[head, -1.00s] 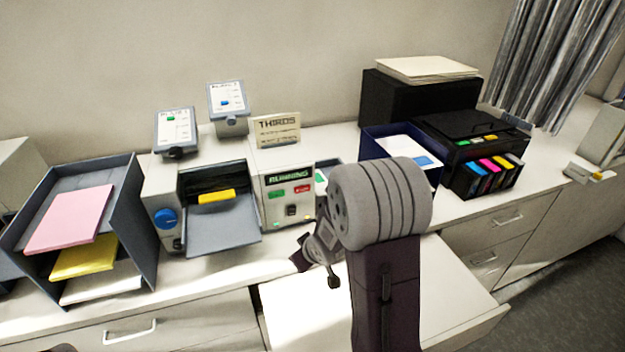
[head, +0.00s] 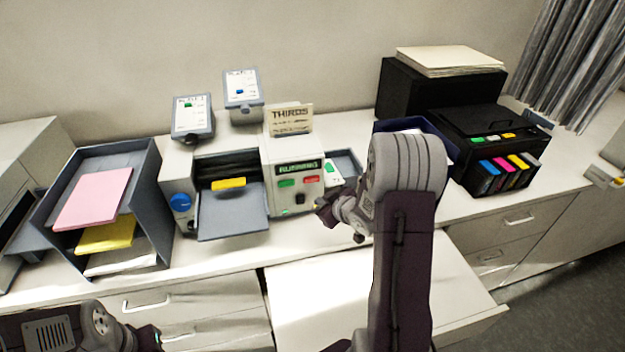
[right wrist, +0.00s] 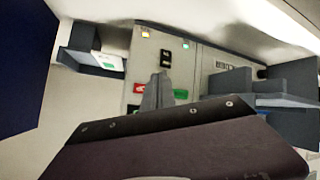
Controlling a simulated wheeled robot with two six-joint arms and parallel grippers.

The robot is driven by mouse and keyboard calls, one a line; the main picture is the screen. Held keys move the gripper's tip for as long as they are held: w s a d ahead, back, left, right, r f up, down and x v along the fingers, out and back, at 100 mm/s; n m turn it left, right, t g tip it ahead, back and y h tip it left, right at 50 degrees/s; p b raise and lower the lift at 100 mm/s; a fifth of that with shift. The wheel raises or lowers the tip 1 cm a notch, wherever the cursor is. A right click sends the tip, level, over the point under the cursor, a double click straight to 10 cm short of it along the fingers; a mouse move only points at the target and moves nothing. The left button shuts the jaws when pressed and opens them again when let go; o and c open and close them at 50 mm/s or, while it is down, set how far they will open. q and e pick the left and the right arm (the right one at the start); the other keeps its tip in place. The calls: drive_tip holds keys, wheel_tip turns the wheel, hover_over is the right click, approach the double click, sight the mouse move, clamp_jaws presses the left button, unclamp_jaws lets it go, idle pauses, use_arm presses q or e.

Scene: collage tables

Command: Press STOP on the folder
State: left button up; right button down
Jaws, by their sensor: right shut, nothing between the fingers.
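The folder is a pale machine (head: 284,208) with a grey tray holding a yellow piece. Its dark display (head: 298,168) reads RUNNING. Below the display are a green button (head: 287,183) and a red button (head: 312,180), whose lettering is too small to read. My right gripper (head: 320,207) is shut and empty, in front of the panel just below and right of the red button. In the right wrist view its fingertips (right wrist: 156,92) lie between the red button (right wrist: 136,88) and the green button (right wrist: 180,94); contact cannot be told. My left arm shows at bottom left, its fingers out of sight.
A THIRDS card (head: 289,119) and two labelled boxes (head: 192,118) (head: 243,95) stand behind the folder. A paper rack (head: 150,190) is at left. A blue bin (head: 435,130) and a black printer (head: 480,135) are at right. An open drawer (head: 310,300) juts out below.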

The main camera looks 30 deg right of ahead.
sight(312, 179)
drive_tip(key=w+d+p, duration=0.1)
drive_tip(key=w, duration=0.5)
drive_tip(key=shift+w+d+p, duration=0.15)
drive_tip(key=shift+d+p, duration=0.05)
drive_tip(key=shift+p, duration=0.15)
idle(1.6)
drive_tip(key=shift+w, duration=0.4)
drive_tip(key=shift+w+d+p, duration=0.15)
drive_tip(key=shift+w+p, duration=0.25)
drive_tip(key=shift+w, duration=0.05)
idle(0.5)
idle(0.4)
drive_tip(key=shift+s+a+b, duration=0.2)
drive_tip(key=shift+s+b, duration=0.15)
drive_tip(key=shift+s, duration=0.55)
